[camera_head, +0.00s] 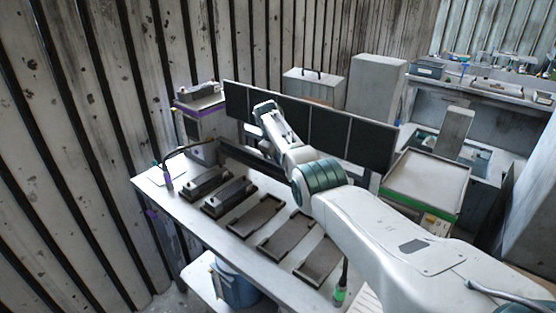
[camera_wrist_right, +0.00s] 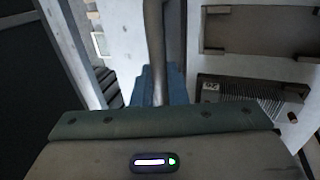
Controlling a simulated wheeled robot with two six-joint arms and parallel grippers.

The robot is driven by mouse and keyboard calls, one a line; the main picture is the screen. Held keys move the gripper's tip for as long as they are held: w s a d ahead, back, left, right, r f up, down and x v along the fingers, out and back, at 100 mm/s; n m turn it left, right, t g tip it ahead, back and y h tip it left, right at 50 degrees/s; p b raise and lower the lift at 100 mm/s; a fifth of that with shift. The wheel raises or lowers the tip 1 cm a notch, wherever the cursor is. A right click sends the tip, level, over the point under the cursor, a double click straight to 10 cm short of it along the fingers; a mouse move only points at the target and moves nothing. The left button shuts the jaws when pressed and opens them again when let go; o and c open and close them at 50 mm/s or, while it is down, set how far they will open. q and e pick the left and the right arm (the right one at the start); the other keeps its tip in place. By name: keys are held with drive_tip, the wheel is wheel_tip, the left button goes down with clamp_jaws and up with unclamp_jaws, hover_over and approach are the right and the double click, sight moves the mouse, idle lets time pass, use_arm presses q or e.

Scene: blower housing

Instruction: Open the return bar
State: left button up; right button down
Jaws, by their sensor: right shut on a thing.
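A grey round bar (camera_wrist_right: 155,50), which I take to be the return bar, runs upward from between the blue fingers of my right gripper (camera_wrist_right: 157,88) in the right wrist view. The gripper is shut on it. In the head view my right arm reaches in from the lower right across the table, and its hand is in front of the dark panels (camera_head: 328,130) at the table's back. The fingertips and the held bar cannot be made out there. My left gripper is not in view.
The table (camera_head: 200,222) carries several dark trays (camera_head: 256,215), two holding grey blocks. A green-trimmed bin (camera_head: 425,182) stands at the right. A blue bucket (camera_head: 234,283) sits below. In the right wrist view a ribbed dark part (camera_wrist_right: 245,100) lies to the right.

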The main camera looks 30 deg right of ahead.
drive_tip(key=shift+d, duration=0.25)
idle(0.3)
drive_tip(key=c, duration=1.5)
unclamp_jaws()
drive_tip(key=shift+c, duration=0.2)
drive_tip(key=shift+a+r, duration=0.2)
drive_tip(key=shift+r, duration=0.35)
drive_tip(key=b+v, duration=0.3)
drive_tip(key=v, duration=0.6)
drive_tip(key=shift+r, duration=0.35)
